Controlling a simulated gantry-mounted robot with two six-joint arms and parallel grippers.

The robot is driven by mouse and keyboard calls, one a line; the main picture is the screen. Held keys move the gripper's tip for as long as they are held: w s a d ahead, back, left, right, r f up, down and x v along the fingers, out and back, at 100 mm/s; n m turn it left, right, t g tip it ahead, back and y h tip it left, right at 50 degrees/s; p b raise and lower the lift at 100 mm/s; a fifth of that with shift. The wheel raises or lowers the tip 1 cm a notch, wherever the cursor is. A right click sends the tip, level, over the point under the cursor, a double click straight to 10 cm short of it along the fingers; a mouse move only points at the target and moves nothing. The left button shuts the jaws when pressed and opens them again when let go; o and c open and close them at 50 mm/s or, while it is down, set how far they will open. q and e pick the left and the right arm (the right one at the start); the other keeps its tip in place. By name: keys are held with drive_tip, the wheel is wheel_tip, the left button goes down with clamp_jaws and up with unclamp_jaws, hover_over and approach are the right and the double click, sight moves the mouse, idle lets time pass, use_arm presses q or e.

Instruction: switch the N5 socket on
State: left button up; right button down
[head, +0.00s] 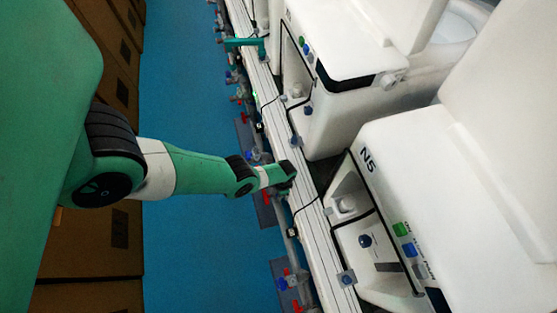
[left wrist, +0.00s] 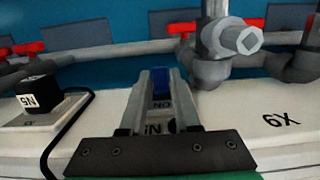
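In the head view, my left gripper (head: 286,178) is over the long white rail beside the white N5 unit (head: 440,190). In the left wrist view, its two fingers (left wrist: 163,78) stand apart. Between them show a blue piece and partly hidden markings that seem to read "ON" and "N"; I cannot tell whether the fingers touch anything. A black plug block (left wrist: 38,93) marked N5 sits on a light plate left of the fingers, with a black cable curving from it. In the head view, a small plug block (head: 292,232) is on the rail below the gripper. The switch state is hidden.
The white rail (head: 325,258) runs along the units. Pipes with red and blue valves (head: 288,283) lie along its left side, above a blue floor (head: 195,235). Another white unit (head: 335,115) stands farther up. A grey pipe fitting (left wrist: 228,40) stands close right of the fingers.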

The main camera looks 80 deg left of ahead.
use_arm(q)
drive_tip(key=o, duration=0.3)
wheel_tip(320, 180, up, 12)
drive_tip(key=w+p, duration=0.1)
drive_tip(key=p, duration=1)
drive_tip(key=shift+f, duration=0.2)
drive_tip(key=shift+w+a, duration=0.1)
